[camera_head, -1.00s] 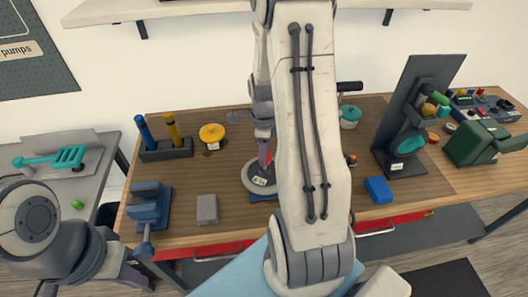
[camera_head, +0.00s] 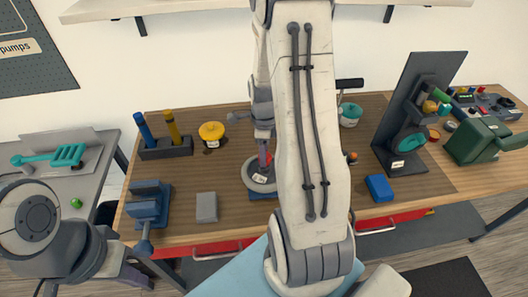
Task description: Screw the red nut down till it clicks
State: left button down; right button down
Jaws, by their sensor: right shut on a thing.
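My right arm comes down the middle of the view, and its right gripper (camera_head: 264,134) points down over a round grey wheel-like part (camera_head: 249,180) on the wooden bench. The gripper is shut on a small reddish piece (camera_head: 264,158) standing up at the middle of this part, which looks like the red nut. The nut is small and partly covered by the gripper, so its thread and seating cannot be made out. My own forearm hides the right side of the grey part. My left arm shows at the lower left, but its gripper is out of view.
Left of the grey part stand a yellow knob-like piece (camera_head: 212,131), a grey block (camera_head: 207,207) and a blue vise (camera_head: 148,204). A blue box (camera_head: 379,188), a dark upright panel (camera_head: 432,85) and a green case (camera_head: 478,143) stand to the right.

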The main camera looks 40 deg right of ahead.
jog(key=shift+f+b, duration=0.35)
jog(key=shift+f, duration=0.25)
jog(key=shift+c, duration=1.2)
grip_release()
jog(key=shift+r, duration=0.1)
notch_tip(320, 180, up, 10)
jog(key=b, duration=0.1)
jog(key=shift+r, duration=0.15)
